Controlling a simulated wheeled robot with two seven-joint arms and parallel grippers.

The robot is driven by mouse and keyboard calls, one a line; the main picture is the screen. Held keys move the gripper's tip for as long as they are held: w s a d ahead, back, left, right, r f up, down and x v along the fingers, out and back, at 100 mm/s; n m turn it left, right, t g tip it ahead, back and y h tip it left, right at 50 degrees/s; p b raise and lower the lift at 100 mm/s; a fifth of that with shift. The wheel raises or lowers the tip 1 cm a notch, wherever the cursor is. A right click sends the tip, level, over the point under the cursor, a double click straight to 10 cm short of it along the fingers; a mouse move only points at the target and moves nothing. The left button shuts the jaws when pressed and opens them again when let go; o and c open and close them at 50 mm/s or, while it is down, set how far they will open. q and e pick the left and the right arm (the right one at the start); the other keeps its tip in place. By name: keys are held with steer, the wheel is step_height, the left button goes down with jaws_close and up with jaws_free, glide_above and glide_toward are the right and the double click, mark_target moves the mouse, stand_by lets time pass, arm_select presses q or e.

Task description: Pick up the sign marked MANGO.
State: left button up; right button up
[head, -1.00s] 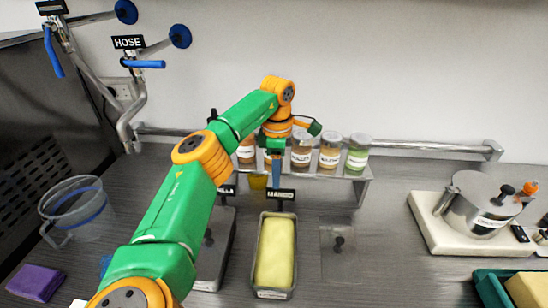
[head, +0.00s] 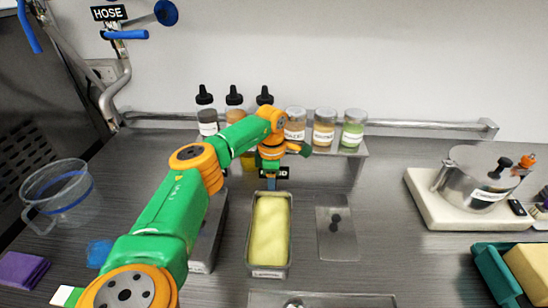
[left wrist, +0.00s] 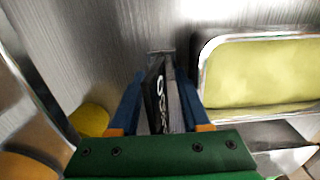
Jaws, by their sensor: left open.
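The black sign (head: 284,173) stands just behind the long metal pan of yellow ice cream. In the head view my gripper covers most of it, and only the end of its lettering shows. My left gripper (head: 271,184) is down at the sign, coming from above. In the left wrist view the black sign plate (left wrist: 156,95) stands edge-on between the two blue fingers of the open gripper (left wrist: 161,80). White letters show on its face, too slanted to read fully. A gap shows beside the plate, so the fingers do not look closed on it. My right gripper is out of view.
The yellow pan (head: 270,232) is close in front of the sign. A rack with jars (head: 325,128) and black-capped bottles stands behind. A clear lid (head: 337,235) lies right of the pan. A steel pot (head: 475,180) on a white base is farther right.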

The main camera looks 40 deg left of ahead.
arm_select(q)
jaws_close()
steer(key=shift+r, duration=0.15)
